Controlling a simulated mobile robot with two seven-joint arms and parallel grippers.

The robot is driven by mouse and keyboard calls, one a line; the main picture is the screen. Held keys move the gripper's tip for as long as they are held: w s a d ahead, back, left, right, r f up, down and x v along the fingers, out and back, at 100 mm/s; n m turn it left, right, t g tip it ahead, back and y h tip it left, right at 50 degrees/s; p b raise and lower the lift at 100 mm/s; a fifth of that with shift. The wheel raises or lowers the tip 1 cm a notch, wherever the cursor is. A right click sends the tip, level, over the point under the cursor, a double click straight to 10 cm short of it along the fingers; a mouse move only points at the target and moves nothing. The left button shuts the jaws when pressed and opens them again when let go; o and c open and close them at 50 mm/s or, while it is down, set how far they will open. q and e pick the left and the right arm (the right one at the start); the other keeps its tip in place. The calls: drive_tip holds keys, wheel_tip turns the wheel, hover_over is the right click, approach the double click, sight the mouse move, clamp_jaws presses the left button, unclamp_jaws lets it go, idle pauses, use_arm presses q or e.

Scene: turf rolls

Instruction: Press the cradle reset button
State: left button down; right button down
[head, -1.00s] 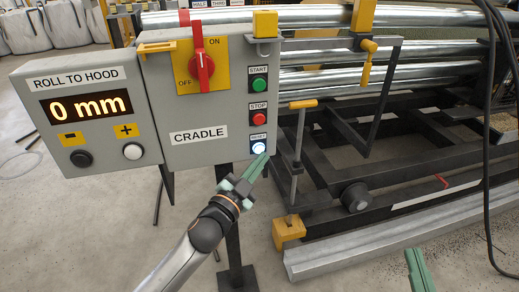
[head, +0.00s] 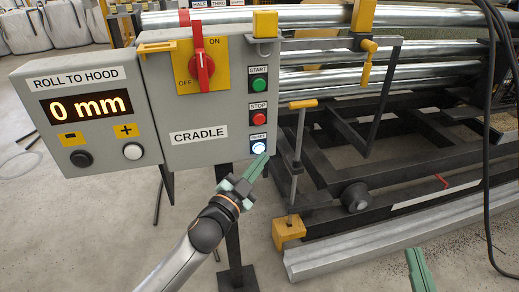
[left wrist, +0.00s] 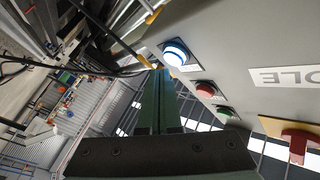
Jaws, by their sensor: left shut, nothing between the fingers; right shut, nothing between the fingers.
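The cradle reset button (head: 259,147) is a white-blue lit button under a RESET label, lowest on the right side of the grey CRADLE panel (head: 190,118). In the left wrist view the reset button (left wrist: 176,53) shows just beyond the fingertips. My left gripper (head: 263,158) is shut and empty, its green fingertips just below and right of the button in the head view. Whether they touch it I cannot tell. The left gripper (left wrist: 160,72) also shows in the left wrist view. My right gripper (head: 413,252) is shut at the lower right, only partly in view.
Above the reset button are the red STOP button (head: 259,119) and green START button (head: 259,85). A red rotary switch (head: 203,65) sits at the panel's top. The ROLL TO HOOD box (head: 86,112) reads 0 mm. A yellow-topped lever (head: 303,105) stands right of the panel.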

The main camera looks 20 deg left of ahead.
use_arm(q)
drive_tip(key=shift+w, duration=0.1)
idle(0.3)
drive_tip(key=shift+w+a, duration=0.25)
drive_tip(key=shift+w, duration=0.05)
drive_tip(key=shift+w+a, duration=0.25)
drive_tip(key=shift+w, duration=0.1)
idle(0.7)
drive_tip(key=shift+s, duration=0.1)
drive_tip(key=shift+s+d+p, duration=0.4)
drive_tip(key=shift+s+d, duration=0.1)
drive_tip(key=shift+s, duration=0.1)
drive_tip(key=shift+s, duration=0.1)
drive_tip(key=s+d, duration=0.1)
drive_tip(key=s, duration=0.1)
drive_tip(key=s+d, duration=0.1)
drive_tip(key=s, duration=0.1)
drive_tip(key=shift+d+p, duration=0.35)
drive_tip(key=shift+d, duration=0.05)
